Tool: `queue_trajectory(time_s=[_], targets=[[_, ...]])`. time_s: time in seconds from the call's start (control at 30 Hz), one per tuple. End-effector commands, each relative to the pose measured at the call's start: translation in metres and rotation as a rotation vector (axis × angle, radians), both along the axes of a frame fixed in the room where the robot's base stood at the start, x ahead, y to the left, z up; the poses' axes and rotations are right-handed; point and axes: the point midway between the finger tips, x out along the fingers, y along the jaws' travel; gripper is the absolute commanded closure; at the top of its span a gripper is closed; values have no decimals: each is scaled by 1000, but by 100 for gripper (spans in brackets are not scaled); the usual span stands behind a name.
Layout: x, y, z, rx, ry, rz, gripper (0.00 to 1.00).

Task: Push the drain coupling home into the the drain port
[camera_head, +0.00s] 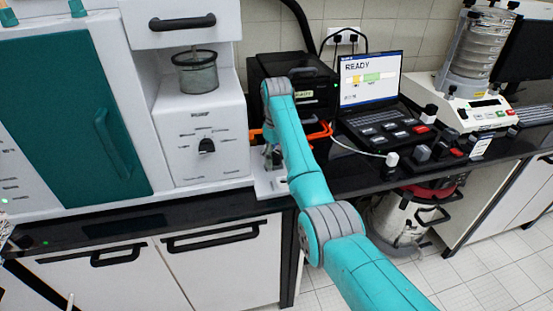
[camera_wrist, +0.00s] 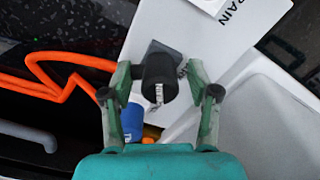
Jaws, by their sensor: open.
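In the wrist view my gripper (camera_wrist: 158,78) is open, with one green finger on each side of a black cylinder (camera_wrist: 159,70). The cylinder has a silver threaded or ribbed strip on it and stands against a dark grey square block. I cannot tell whether this is the drain coupling or the drain port. The block is on a white panel (camera_wrist: 205,40) marked "DRAIN", its first letters partly cut off. A blue cylinder (camera_wrist: 131,120) is partly hidden behind the left finger. In the head view my gripper (camera_head: 272,157) is small and mostly hidden by my arm, low over the white panel.
An orange hose (camera_wrist: 50,88) with a black end runs in from the left, close to the left finger. In the head view a black box (camera_head: 300,75) and a laptop (camera_head: 370,80) stand behind. A white machine (camera_head: 200,130) stands close on the left.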

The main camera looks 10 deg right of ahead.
Motion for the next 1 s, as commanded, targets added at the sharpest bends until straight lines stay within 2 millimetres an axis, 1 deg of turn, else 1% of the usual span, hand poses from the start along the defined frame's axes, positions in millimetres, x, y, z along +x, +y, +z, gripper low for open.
queue_trajectory(time_s=[0.13, 0.17, 0.2, 0.27, 0.3, 0.37, 0.4, 0.67, 1.0], targets=[[0, 0, 0, 0, 0, 0, 40], [0, 0, 0, 0, 0, 0, 47], [0, 0, 0, 0, 0, 0, 57], [0, 0, 0, 0, 0, 0, 72], [0, 0, 0, 0, 0, 0, 82], [0, 0, 0, 0, 0, 0, 97], [0, 0, 0, 0, 0, 0, 100], [0, 0, 2, 0, 0, 0, 100], [1, 2, 13, 0, -1, 0, 100]])
